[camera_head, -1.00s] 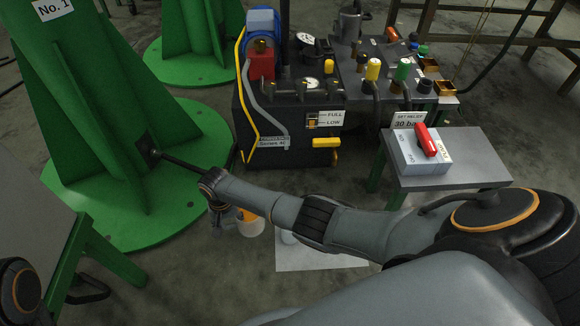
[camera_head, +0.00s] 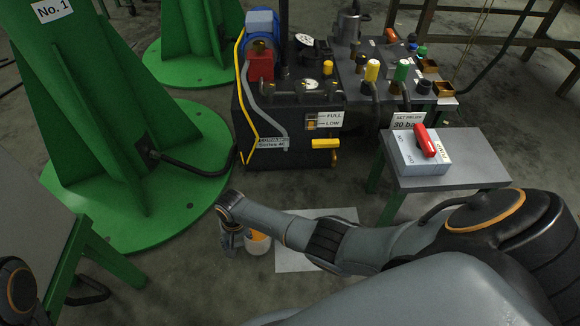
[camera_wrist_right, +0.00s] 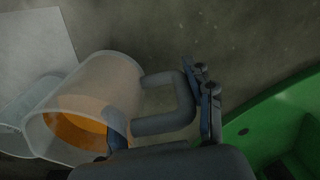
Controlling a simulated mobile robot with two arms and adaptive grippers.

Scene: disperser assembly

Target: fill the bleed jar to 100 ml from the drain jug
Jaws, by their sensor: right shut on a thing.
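The drain jug (camera_head: 259,250) is a translucent vessel with orange oil inside, low in front of the green stand. In the right wrist view the jug (camera_wrist_right: 105,85) shows its open mouth, with oil inside, toward the lower left. My right gripper (camera_wrist_right: 205,95) is shut on the jug's handle (camera_wrist_right: 165,125); in the head view it (camera_head: 231,240) is left of the jug. A second clear vessel, apparently the bleed jar (camera_wrist_right: 32,100), stands beside and partly behind the jug. My arm seems to hide it in the head view. Its level is unreadable. My left gripper is not visible.
A white sheet (camera_head: 290,262) lies on the floor, partly under my right arm. A small table (camera_head: 470,165) with a red-handled pump switch box (camera_head: 412,158) stands right. The hydraulic unit (camera_head: 270,120) is behind. A green base plate (camera_head: 120,225) is left.

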